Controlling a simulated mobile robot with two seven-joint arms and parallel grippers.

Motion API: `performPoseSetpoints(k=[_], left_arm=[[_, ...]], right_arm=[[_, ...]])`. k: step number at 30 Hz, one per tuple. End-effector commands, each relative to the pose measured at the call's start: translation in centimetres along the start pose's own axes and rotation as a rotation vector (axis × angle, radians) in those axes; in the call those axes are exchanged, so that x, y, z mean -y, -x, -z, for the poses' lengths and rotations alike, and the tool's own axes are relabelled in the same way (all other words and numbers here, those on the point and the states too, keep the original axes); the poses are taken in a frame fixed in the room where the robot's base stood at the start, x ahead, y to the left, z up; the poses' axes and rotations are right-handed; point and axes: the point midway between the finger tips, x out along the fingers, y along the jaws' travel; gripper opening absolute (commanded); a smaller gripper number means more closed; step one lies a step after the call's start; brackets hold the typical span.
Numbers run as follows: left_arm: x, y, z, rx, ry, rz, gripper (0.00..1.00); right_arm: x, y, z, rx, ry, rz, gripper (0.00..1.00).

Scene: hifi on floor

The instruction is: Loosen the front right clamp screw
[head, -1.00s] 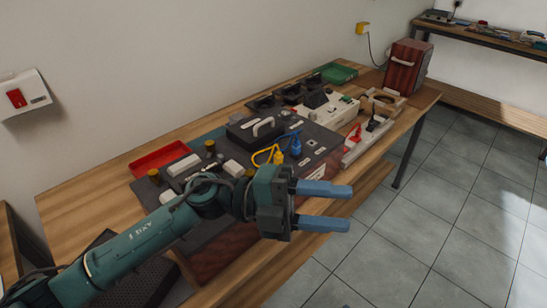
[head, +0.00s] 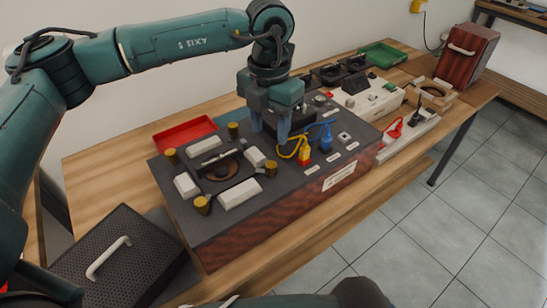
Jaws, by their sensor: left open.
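A dark-topped unit (head: 245,225) with a reddish wood front stands on the wooden table. Brass clamp screws stand around a round part on its left half. The front right clamp screw (head: 270,168) is upright beside white blocks. The front left (head: 202,205), back left (head: 171,156) and back right (head: 233,130) screws also show. My left gripper (head: 270,130) points down with open, empty blue fingers, above and behind the front right screw, close to a black block (head: 295,118). The block is partly hidden by the gripper. My right gripper is out of view.
Yellow (head: 303,150) and blue (head: 326,140) plugs with cables stand right of the fingers. A red tray (head: 185,131) lies behind the unit. A perforated black cover (head: 125,262) with a white handle is at the lower left. A white device (head: 366,100) stands farther right.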

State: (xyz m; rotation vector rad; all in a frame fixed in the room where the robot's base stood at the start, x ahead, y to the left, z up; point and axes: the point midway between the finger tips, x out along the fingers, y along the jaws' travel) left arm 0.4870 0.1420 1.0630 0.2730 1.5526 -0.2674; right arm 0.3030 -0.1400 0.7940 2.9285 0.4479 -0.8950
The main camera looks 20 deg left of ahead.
Motion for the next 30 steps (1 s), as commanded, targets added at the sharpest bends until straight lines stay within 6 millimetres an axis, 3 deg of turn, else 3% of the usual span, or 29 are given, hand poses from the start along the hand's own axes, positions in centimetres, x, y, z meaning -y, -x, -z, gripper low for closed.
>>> performPoseSetpoints(k=[9, 15, 27, 30], left_arm=[[0.1, -6.6, 0.1, -0.004, -0.002, 0.003, 0.45], [0.2, -9.2, 0.0, -0.002, -0.002, 0.003, 0.45], [0.1, -10.1, 0.0, 0.0, -0.003, 0.003, 0.45], [0.1, -10.1, 0.0, 0.0, -0.003, 0.003, 0.38]], right_arm=[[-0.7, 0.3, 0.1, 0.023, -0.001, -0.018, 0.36], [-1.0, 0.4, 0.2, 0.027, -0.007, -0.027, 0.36], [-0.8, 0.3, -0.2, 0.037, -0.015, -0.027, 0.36], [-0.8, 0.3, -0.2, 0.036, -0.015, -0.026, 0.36]])
